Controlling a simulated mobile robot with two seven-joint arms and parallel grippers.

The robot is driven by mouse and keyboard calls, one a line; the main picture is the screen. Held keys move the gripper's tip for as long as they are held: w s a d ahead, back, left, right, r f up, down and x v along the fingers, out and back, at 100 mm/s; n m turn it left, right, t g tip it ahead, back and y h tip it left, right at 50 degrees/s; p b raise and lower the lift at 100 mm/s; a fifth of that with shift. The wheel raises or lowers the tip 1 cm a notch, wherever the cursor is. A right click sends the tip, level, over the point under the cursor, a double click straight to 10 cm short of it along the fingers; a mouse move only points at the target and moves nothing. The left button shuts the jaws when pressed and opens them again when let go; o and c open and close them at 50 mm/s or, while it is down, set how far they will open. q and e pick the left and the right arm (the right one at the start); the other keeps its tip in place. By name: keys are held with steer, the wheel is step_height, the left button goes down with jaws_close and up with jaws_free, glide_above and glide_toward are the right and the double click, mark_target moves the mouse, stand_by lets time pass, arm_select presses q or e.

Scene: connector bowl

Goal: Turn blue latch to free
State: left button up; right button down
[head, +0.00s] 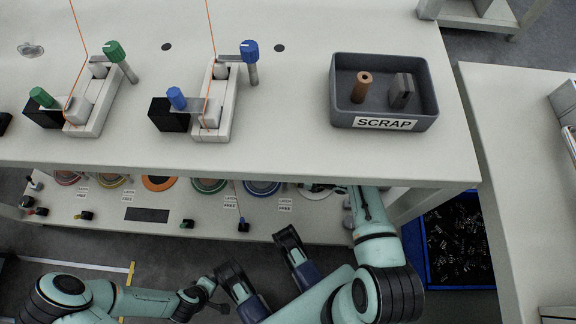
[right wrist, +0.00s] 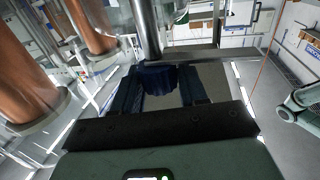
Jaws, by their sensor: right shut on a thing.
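In the right wrist view, my right gripper (right wrist: 160,90) is shut on a dark blue latch knob (right wrist: 172,78) below a silver shaft (right wrist: 148,28). Which way the knob is turned cannot be told. In the head view, my right arm (head: 378,225) reaches under the table edge, and its gripper is hidden there. A small blue handle (head: 243,226) shows on the lower shelf's front, below a "LATCH FREE" label (head: 231,202). My left gripper (head: 262,264) is open and empty in front of the shelf, its fingers wide apart.
Two fixtures with green (head: 115,51) and blue knobs (head: 249,51) stand on the table. A grey SCRAP tray (head: 345,118) holds a copper cylinder and a grey block. Copper cylinders (right wrist: 88,25) crowd the right wrist view's left. A blue bin (head: 428,262) stands on the floor.

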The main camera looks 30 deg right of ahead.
arm_select(q)
steer(key=shift+s+d+f, duration=0.1)
steer(key=shift+s+d, duration=0.1)
steer(key=shift+s, duration=0.05)
arm_select(e)
steer(key=shift+w+r+n+g+y, duration=0.1)
steer(key=shift+w+n+g+y, duration=0.05)
steer(key=shift+n+g+y, duration=0.2)
steer(key=c, duration=0.7)
jaws_free()
arm_select(q)
steer(key=shift+t, duration=0.6)
steer(key=w+r, duration=0.1)
steer(key=w+p, duration=0.1)
steer(key=w+r, duration=0.1)
steer(key=shift+d+r, duration=0.25)
steer(key=shift+r, duration=0.1)
arm_select(e)
steer(key=v, duration=1.3)
steer(key=shift+s+d, duration=0.1)
steer(key=shift+s, duration=0.15)
arm_select(q)
steer(key=shift+a, duration=0.1)
